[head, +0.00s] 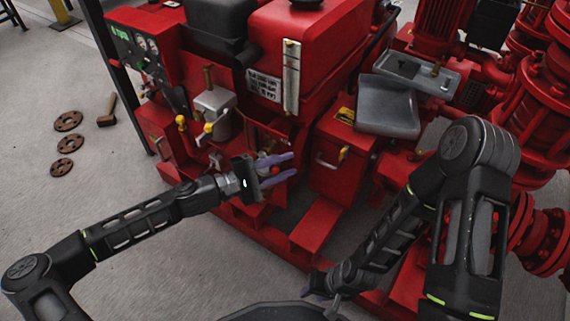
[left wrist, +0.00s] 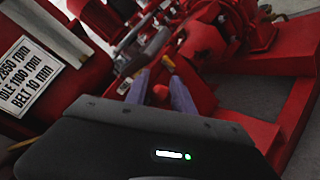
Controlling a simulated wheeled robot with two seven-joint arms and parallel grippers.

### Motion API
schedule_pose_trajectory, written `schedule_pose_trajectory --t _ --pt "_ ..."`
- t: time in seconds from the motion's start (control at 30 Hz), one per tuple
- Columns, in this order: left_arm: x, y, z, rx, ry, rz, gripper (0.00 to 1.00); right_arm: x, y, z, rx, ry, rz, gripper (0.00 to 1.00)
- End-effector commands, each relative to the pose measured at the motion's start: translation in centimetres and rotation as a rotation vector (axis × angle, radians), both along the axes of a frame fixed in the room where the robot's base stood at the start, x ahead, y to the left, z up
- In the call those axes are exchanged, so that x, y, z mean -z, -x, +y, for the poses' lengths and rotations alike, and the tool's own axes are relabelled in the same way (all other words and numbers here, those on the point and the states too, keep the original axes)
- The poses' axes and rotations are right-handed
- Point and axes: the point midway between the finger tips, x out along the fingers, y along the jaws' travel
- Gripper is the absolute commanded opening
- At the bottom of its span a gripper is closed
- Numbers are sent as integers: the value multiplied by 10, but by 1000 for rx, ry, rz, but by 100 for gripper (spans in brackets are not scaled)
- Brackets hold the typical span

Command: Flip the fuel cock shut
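In the head view, small yellow-tipped levers show on the red pumpset. One lever (head: 208,127) is beside the grey canister (head: 214,106); I cannot tell for certain which is the fuel cock. My left gripper (head: 291,164) is in front of the red engine frame, right of and below that lever, its two purple fingers apart and empty. In the left wrist view, the fingers (left wrist: 164,72) point at the machine, with a yellow-tipped part (left wrist: 168,62) and a red knob (left wrist: 160,91) between or behind them. My right gripper (head: 310,286) is low in the head view, its fingers mostly hidden.
A red box with a handle (head: 335,160) and a grey seat-like part (head: 389,106) stand right of the left gripper. Red base rails (head: 315,224) run below. A gauge panel (head: 142,45) is at upper left. Rusty discs (head: 68,121) and a mallet (head: 107,117) lie on the floor.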

Motion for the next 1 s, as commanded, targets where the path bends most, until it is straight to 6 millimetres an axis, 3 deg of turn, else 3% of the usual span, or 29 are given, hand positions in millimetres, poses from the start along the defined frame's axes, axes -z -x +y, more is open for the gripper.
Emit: schedule_pose_trajectory --t 0.17,0.53,1.0 --pt "0 1 -1 2 0 0 44 0 0 0 0 0 0 36" --pt "-1 3 5 3 1 1 44 -3 0 0 0 0 0 36" --pt "-5 30 66 1 0 1 44 -22 4 0 -6 -3 9 36"
